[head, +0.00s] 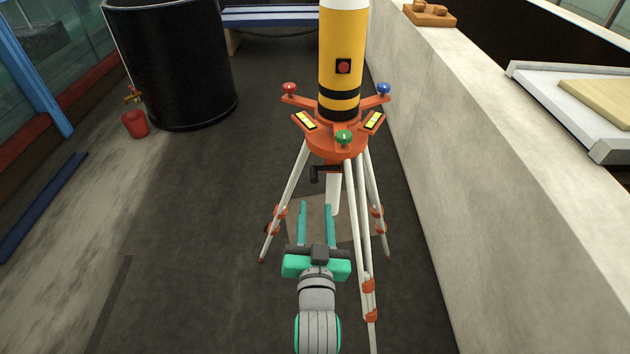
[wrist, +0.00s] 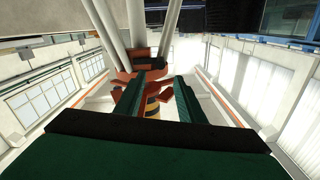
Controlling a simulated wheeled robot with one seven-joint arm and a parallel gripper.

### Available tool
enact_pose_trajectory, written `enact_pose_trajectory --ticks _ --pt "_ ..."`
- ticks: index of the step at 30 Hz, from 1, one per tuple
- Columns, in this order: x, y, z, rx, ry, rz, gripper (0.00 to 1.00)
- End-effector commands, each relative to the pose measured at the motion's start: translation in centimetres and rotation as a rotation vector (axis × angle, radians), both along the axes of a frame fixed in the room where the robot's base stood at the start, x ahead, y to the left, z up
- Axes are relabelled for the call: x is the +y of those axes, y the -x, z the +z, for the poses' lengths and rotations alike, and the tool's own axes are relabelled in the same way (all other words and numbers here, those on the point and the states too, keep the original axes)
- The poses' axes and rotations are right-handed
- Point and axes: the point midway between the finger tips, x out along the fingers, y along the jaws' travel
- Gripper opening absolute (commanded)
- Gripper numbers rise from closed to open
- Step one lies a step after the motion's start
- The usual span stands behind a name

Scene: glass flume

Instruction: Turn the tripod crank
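The tripod (head: 338,145) has an orange head, pale legs with orange clamps, and a yellow cylinder (head: 341,55) with black bands standing upright on top. The small black crank (head: 322,173) sticks out to the left just under the head. My gripper (head: 316,206) is open and empty, below and in front of the crank, its two teal fingers pointing at the tripod. In the wrist view the fingers (wrist: 157,88) are spread apart, with the orange head and the banded cylinder (wrist: 153,104) showing beyond and between them. I cannot clearly pick out the crank there.
A concrete wall (head: 480,170) runs along the right, close to the tripod. A large black tank (head: 172,65) and a red bucket (head: 135,124) stand at the back left. The dark floor left of the tripod is clear.

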Motion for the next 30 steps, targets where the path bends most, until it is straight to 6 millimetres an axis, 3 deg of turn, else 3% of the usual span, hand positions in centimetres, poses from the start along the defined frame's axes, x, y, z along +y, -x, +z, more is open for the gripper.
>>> enact_pose_trajectory --ticks 5,19,30 --pt "0.1 -1.7 0.1 -0.001 0.0 0.001 0.36" --pt "-0.1 -9.0 0.1 -0.001 0.0 -0.001 0.36" --pt "-0.1 -10.6 0.0 -0.001 0.0 -0.002 0.36"
